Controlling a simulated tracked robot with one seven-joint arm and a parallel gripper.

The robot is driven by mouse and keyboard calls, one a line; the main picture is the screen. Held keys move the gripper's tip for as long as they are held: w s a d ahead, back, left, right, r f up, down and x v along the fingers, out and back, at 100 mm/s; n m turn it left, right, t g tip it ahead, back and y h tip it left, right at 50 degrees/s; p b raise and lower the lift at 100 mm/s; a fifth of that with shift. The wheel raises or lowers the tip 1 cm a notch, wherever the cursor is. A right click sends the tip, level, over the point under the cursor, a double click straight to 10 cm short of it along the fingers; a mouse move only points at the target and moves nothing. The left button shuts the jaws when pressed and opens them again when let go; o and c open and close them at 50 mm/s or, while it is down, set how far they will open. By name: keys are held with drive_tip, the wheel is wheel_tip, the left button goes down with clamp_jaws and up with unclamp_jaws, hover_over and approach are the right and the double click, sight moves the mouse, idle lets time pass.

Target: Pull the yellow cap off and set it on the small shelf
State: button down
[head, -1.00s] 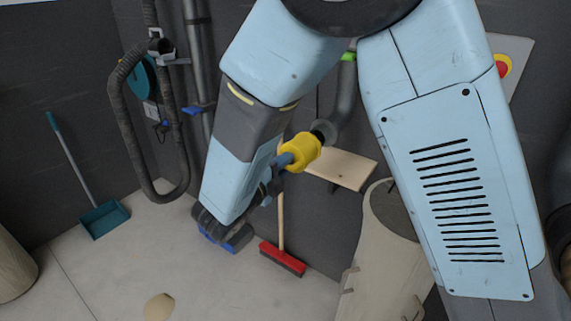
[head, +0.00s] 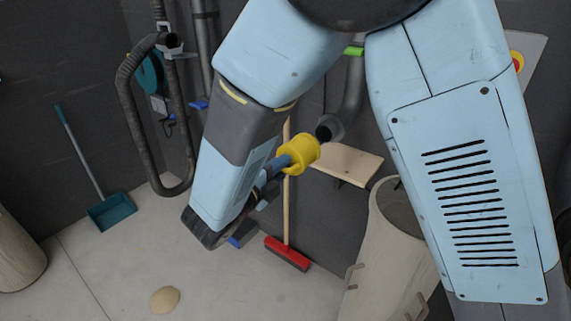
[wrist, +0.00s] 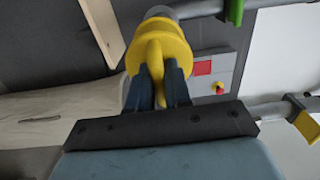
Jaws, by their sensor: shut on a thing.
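My gripper (head: 284,161) is shut on the yellow cap (head: 303,151), holding it in the air in front of the wall. In the wrist view the dark fingers (wrist: 159,88) pinch the cap's raised rib (wrist: 155,62). The grey pipe (head: 334,126) has a dark open end just up and right of the cap; the cap looks off it, with little room between. The wrist view shows the pipe (wrist: 190,10) behind the cap, where the gap is hidden. The small wooden shelf (head: 350,164) is on the wall, below and right of the cap, and its visible top is bare.
A pale drum-like container (head: 385,250) stands below the shelf. A red broom (head: 288,253) leans on the wall behind my arm. A teal dustpan (head: 110,211) and a hanging black hose (head: 130,115) are at left. A green-handled valve (head: 354,50) sits above the pipe.

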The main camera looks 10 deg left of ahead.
drive_tip(key=shift+s+a, duration=0.25)
drive_tip(key=shift+s, duration=0.4)
drive_tip(key=w+d+f, duration=0.4)
drive_tip(key=w+f, duration=0.6)
drive_tip(key=f, duration=0.2)
drive_tip(key=shift+f+x, duration=0.2)
drive_tip(key=shift+x, duration=3.2)
drive_tip(key=shift+f+x, duration=0.2)
drive_tip(key=shift+x, duration=3.2)
drive_tip(key=shift+f+x, duration=0.2)
drive_tip(key=shift+x, duration=3.2)
drive_tip(key=shift+f, duration=0.35)
drive_tip(key=c, duration=0.8)
unclamp_jaws()
drive_tip(key=shift+c, duration=0.2)
